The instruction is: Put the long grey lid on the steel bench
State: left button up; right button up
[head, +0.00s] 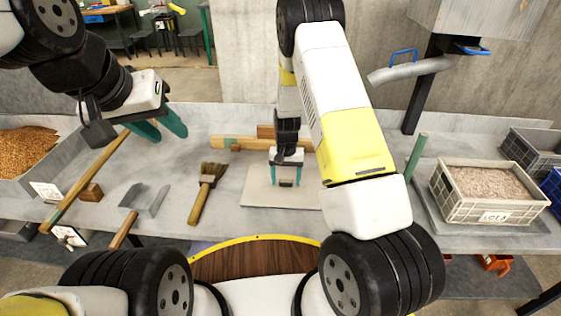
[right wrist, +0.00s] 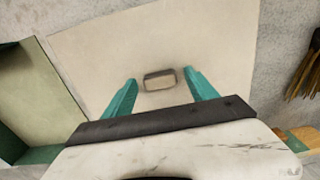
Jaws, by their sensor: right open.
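The long grey lid (head: 256,195) is a flat, pale board in front of the middle of the bench, partly hidden by my right arm. In the right wrist view the lid (right wrist: 200,45) fills the middle, with a small block handle (right wrist: 160,80) on it. My right gripper (head: 286,183) is over the lid, open, its teal fingers on either side of the handle with gaps showing. Whether the lid lies directly on the steel bench (head: 225,225) cannot be told. My left gripper (head: 160,128) is open and empty above the bench's left part.
A brush (head: 207,190), a metal scoop (head: 140,205) and a long wooden pole (head: 90,180) lie on the left. A grain bin (head: 70,160) is at far left, a grain crate (head: 465,209) at right. A green-walled tray (right wrist: 40,95) adjoins the lid in the wrist view.

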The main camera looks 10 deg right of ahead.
notch_tip(320, 180, up, 12)
notch_tip(320, 180, up, 19)
jog(key=n+t+y, duration=0.1)
jog(key=t+y, duration=0.1)
jog(key=t, duration=0.1)
send_over(286, 180)
jog(key=s+d, duration=0.1)
jog(key=s, duration=0.8)
jog(key=s+d+r+n+t, duration=0.1)
jog(key=s+r, duration=0.3)
jog(key=s, duration=0.4)
jog(key=s+d+r+n+t, duration=0.1)
jog(key=s+r+t, duration=0.1)
jog(key=s+r, duration=0.3)
jog(key=s, duration=0.4)
jog(key=shift+s, duration=0.2)
